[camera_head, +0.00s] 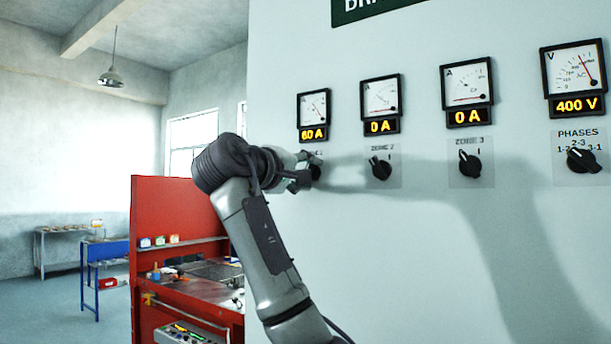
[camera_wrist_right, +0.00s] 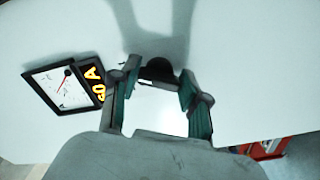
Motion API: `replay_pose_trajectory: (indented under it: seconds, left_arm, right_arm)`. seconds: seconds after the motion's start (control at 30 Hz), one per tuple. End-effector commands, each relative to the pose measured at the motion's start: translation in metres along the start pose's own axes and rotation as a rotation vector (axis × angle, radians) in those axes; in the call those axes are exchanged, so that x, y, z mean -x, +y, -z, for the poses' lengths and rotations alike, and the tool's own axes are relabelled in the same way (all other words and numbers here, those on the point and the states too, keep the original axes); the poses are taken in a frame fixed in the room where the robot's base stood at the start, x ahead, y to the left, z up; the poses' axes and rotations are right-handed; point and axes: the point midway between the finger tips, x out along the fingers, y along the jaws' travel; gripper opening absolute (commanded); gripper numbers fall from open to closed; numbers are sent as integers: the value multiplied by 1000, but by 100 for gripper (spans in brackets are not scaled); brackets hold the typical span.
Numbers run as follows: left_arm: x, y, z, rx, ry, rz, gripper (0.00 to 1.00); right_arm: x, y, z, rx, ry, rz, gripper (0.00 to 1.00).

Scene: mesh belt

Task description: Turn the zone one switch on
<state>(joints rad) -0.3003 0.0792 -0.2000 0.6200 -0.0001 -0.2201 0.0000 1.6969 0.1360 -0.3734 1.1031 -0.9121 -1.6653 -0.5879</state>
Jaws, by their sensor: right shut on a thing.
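The zone one switch (camera_head: 316,172) is a black rotary knob on the pale panel, below the leftmost meter. My right gripper (camera_head: 303,172) is at this knob and covers most of it and its label in the head view. In the right wrist view the dark knob (camera_wrist_right: 159,70) sits between the fingertips of my gripper (camera_wrist_right: 160,88), which is shut on it. The exact angle of the knob is hidden. The meter (camera_head: 314,107) above it reads 60 A, and it also shows in the right wrist view (camera_wrist_right: 62,88). My left gripper is out of view.
To the right are the zone 2 knob (camera_head: 381,168) and zone 3 knob (camera_head: 469,163), under meters reading 0 A. The phases knob (camera_head: 582,160) is under a 400 V meter (camera_head: 573,73). A red workbench (camera_head: 178,215) stands left of the panel.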

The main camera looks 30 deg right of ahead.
Motion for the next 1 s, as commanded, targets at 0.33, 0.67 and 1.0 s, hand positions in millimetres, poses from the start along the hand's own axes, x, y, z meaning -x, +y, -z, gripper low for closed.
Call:
replay_pose_trajectory:
  seconds: [0.33,0.67,1.0]
  left_arm:
    - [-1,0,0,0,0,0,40]
    - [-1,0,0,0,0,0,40]
    - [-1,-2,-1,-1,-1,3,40]
  right_arm:
    - [0,-2,0,-30,-3,4,11]
    - [0,-2,-1,-29,-3,4,62]
    - [0,-1,0,-29,-1,2,71]
